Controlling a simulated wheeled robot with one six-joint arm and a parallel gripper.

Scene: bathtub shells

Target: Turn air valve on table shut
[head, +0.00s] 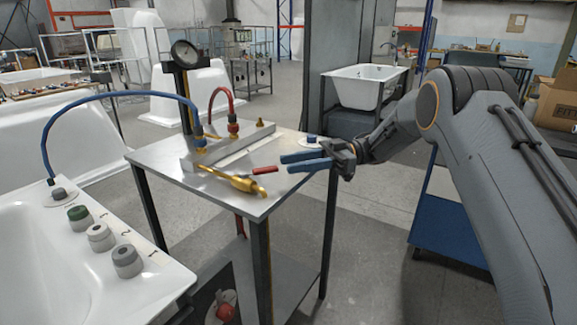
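A brass air valve (235,180) lies on the metal table (262,205) near its front edge. Its short red handle (265,170) points right, toward my gripper. My gripper (284,163) comes in from the right, with two blue fingers slightly apart and nothing seen between them. The fingertips are just right of the handle's end in the picture. I cannot tell their exact height or distance from it.
A gauge (184,54) on a post, a blue hose (110,94) and a red hose (214,98) rise at the table's back. A white tub (150,270) with several knobs stands at front left. A blue cart (440,215) stands at right.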

